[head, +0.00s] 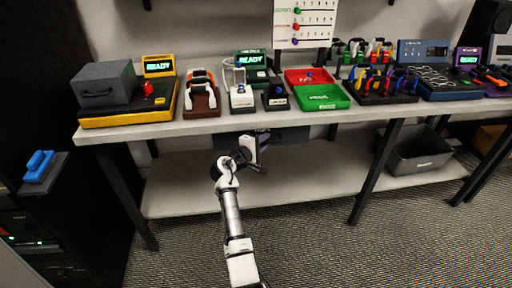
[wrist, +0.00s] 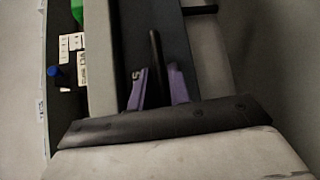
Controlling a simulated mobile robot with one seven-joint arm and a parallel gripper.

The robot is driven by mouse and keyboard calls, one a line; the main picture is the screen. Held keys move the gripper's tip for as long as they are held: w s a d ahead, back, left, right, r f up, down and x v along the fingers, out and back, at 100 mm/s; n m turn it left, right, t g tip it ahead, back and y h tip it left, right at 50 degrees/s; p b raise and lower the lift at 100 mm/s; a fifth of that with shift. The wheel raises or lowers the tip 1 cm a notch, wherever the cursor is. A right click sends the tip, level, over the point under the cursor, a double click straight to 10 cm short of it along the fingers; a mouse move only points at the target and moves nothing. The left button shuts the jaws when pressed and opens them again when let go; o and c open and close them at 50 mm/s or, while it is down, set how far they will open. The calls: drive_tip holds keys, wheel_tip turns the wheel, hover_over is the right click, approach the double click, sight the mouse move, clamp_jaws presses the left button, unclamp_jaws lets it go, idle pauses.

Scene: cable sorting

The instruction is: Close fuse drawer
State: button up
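The fuse drawer (head: 290,135) is a dark box under the front edge of the bench, just beyond my gripper in the head view. In the wrist view its grey front wall (wrist: 101,60) runs up the picture, with part of the inside visible to its left, so it stands at least partly open. A thin black bar (wrist: 155,60), seemingly its handle, stands before the front face. My gripper (wrist: 158,72) has its purple fingers apart, one on each side of this bar, with a gap on the right. Contact cannot be told. The fingers are hidden in the head view.
Inside the drawer are a blue piece (wrist: 57,76), a green piece (wrist: 77,10) and white labels (wrist: 72,43). The bench top (head: 225,123) above carries several devices and trays. A lower shelf (head: 300,180) and a bench leg (head: 375,172) lie to the right.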

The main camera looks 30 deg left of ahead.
drive_tip(key=b+v, duration=0.1)
drive_tip(key=v, duration=1.2)
drive_tip(key=shift+s+b, duration=0.3)
drive_tip(key=shift+a, duration=0.1)
